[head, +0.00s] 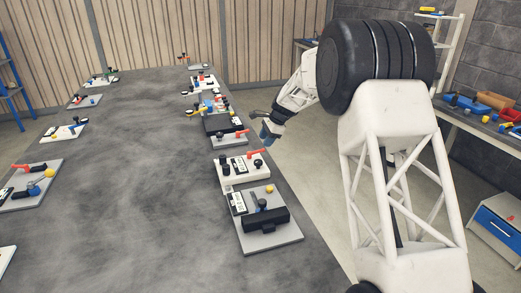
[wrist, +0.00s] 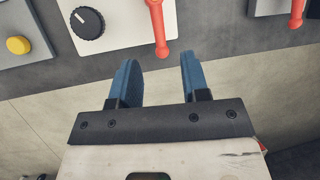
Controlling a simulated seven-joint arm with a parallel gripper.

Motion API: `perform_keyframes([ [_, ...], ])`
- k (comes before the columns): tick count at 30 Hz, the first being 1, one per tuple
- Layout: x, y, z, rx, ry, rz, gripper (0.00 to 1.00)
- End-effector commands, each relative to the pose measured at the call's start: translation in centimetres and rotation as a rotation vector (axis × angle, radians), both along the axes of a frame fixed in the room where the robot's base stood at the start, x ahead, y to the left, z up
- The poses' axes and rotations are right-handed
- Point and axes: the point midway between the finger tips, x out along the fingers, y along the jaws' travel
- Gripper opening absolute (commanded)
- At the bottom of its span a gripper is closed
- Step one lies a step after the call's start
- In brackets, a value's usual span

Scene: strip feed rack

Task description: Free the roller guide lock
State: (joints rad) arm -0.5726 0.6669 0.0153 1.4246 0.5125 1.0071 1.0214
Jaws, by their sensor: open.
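No readable label tells which part is the roller guide lock. A red lever (wrist: 157,28) stands on a white plate beside a black dial (wrist: 87,22), just beyond my fingertips in the wrist view. In the head view this appears to be the red lever (head: 257,151) on the white plate (head: 229,180) at the table's right edge. My gripper (wrist: 159,72) is open, with its two blue fingers apart and nothing between them. The lever's tip lies ahead of the gap, apparently apart from both fingers. In the head view my gripper (head: 270,131) hangs beside the table edge.
A grey plate with a yellow knob (wrist: 18,45) lies left of the white plate. Another grey plate with a red lever (wrist: 297,12) lies right. More fixtures line both sides of the table (head: 140,170); its middle is clear. A workbench (head: 480,125) stands at right.

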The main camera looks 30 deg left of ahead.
Motion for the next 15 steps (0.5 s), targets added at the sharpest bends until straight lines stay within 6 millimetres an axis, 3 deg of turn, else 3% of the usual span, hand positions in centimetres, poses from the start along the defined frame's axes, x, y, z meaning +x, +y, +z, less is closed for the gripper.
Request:
perform_keyframes([
  [15, -0.8, 2.0, -4.9, -0.001, 0.001, 0.0, 0.42],
])
